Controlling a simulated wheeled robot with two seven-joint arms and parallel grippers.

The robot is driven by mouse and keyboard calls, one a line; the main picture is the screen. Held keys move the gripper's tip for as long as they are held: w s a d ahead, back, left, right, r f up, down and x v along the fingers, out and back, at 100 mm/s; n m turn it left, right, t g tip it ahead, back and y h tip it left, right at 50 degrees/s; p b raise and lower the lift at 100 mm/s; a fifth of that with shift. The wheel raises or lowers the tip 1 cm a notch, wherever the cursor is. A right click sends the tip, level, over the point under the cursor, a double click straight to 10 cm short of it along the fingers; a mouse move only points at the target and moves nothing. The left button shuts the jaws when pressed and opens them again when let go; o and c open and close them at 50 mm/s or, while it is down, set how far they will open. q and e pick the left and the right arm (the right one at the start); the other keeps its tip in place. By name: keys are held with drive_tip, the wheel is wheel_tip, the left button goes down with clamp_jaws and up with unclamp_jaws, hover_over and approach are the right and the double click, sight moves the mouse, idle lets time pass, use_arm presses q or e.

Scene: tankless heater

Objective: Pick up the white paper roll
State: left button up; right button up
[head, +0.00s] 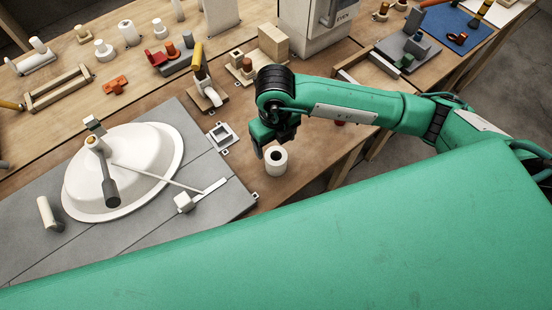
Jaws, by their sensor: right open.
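The white paper roll (276,161) stands upright on the wooden bench near its front edge, with its dark core hole facing up. My right gripper (268,143) is open just above and behind the roll, and its dark fingers point down toward it. The fingers partly overlap the roll's upper edge in this view. I cannot tell whether they touch it. My left gripper does not show.
A large white dome-shaped basin (140,165) lies on a grey panel (60,262) at left. A small square frame (221,136) lies just left of the roll. Wooden blocks (273,43) and a white box (318,28) stand behind my right arm.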

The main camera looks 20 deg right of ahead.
hover_over(276, 160)
drive_tip(key=s, duration=0.2)
drive_tip(key=f, duration=0.5)
drive_tip(key=shift+w+a+p, duration=0.25)
drive_tip(key=shift+a+p, duration=0.05)
drive_tip(key=shift+p, duration=0.05)
wheel_tip(276, 160, down, 5)
drive_tip(key=shift+r+p, duration=0.15)
drive_tip(key=shift+p, duration=1)
drive_tip(key=shift+f, duration=0.3)
drive_tip(key=c, duration=1.3)
